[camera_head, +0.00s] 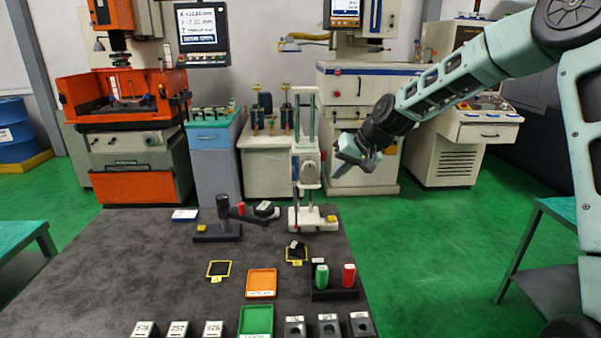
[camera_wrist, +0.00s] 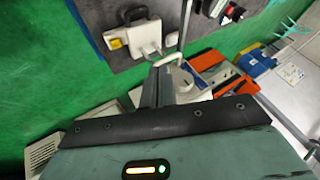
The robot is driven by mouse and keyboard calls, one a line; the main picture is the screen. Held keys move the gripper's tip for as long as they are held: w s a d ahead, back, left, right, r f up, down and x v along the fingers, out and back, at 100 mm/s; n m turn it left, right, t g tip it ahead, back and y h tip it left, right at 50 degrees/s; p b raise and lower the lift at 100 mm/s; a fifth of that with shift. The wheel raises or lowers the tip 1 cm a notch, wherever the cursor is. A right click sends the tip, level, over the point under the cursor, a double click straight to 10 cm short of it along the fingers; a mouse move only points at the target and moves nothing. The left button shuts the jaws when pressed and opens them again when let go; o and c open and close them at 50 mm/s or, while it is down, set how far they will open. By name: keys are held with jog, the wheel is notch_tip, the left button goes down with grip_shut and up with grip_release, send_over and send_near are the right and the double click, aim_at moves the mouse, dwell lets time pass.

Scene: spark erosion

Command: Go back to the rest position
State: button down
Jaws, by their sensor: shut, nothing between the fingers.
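My gripper (camera_head: 343,169) is shut and empty in the head view. It hangs in the air at the end of my raised arm, right of the white stand and beyond the far right part of the grey table (camera_head: 140,260). In the wrist view, the shut fingers of my gripper (camera_wrist: 158,82) point toward the white stand's base (camera_wrist: 140,38). I cannot tell from these views how far the fingertips are from the stand.
The white upright stand (camera_head: 305,165) is at the table's far edge. A black clamp fixture (camera_head: 222,225), an orange tray (camera_head: 261,283), a green tray (camera_head: 256,320) and a black holder (camera_head: 335,292) with green and red pieces are on the table. Green floor (camera_head: 430,240) is clear to the right.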

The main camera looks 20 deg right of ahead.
jog(key=s+a+f+n+g+h+b, duration=0.1)
jog(key=s+a+n+g, duration=0.15)
jog(key=s+a, duration=0.65)
jog(key=s+a+f+n+g+b, duration=0.1)
jog(key=s+a+f+n+g, duration=0.15)
jog(key=s+a, duration=0.75)
jog(key=s+f+n+h+b, duration=0.1)
jog(key=s+n, duration=0.1)
jog(key=s, duration=0.9)
jog(key=s+n+g+h+b, duration=0.1)
jog(key=s+n, duration=0.1)
jog(key=s, duration=1)
jog(key=shift+a+f+n+h, duration=0.3)
jog(key=shift+f+h, duration=0.1)
